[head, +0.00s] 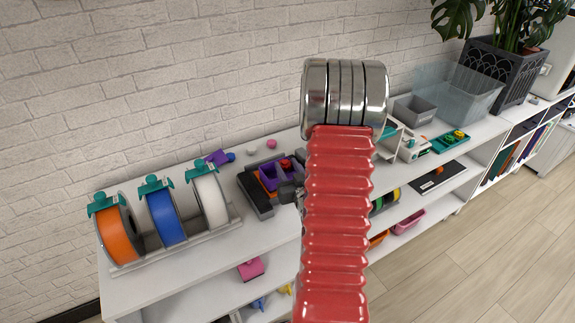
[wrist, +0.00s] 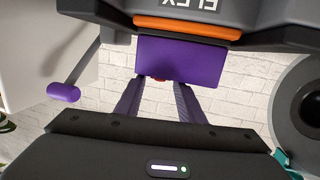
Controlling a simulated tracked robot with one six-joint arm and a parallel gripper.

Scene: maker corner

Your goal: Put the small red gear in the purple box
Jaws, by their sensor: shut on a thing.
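The purple box (head: 267,181) sits on the dark grey machine with an orange plate, left of my red arm in the head view. In the wrist view the purple box (wrist: 180,60) lies just beyond my fingertips. My gripper (wrist: 158,83) has two purple-grey fingers, shut on a small red piece, which I take to be the small red gear (wrist: 160,80). Only a sliver of it shows between the tips, below the box's edge. A red spot, the gear (head: 286,163), also shows over the box in the head view. Its exact height above the box cannot be told.
The dark machine (wrist: 240,35) with an orange strip fills the top of the wrist view. Orange, blue and white spools (head: 166,218) stand at left on the white shelf. A grey bin (head: 415,110) and a clear bin stand at right. My arm hides the shelf's middle.

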